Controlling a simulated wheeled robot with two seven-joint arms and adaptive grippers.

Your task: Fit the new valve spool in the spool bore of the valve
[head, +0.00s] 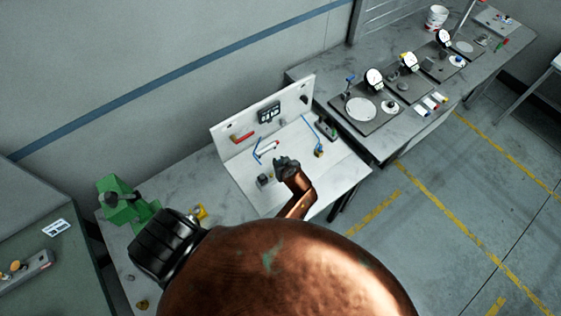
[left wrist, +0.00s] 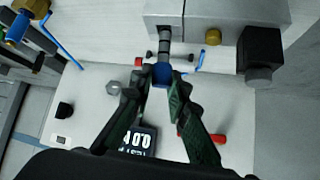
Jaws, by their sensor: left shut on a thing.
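My left gripper (head: 287,163) is over the white work board in the head view. In the left wrist view its two fingers (left wrist: 160,88) are shut on the blue end of the valve spool (left wrist: 164,45). The spool's grey, ridged body points away from the fingers to the valve (left wrist: 218,11), a grey block with a brass knob and a black box on its side. The spool's far end overlaps the block's edge; I cannot tell whether it is inside the bore. In the head view the valve (head: 263,181) is left of the gripper. My right gripper is not in view.
The white board (head: 335,178) has an upright back panel with a dark display (head: 268,112) and a red-handled item (head: 243,137). Blue hooked tools (head: 311,126) lie on it. A green vise (head: 118,203) stands left. Gauges and plates (head: 374,79) fill the right bench.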

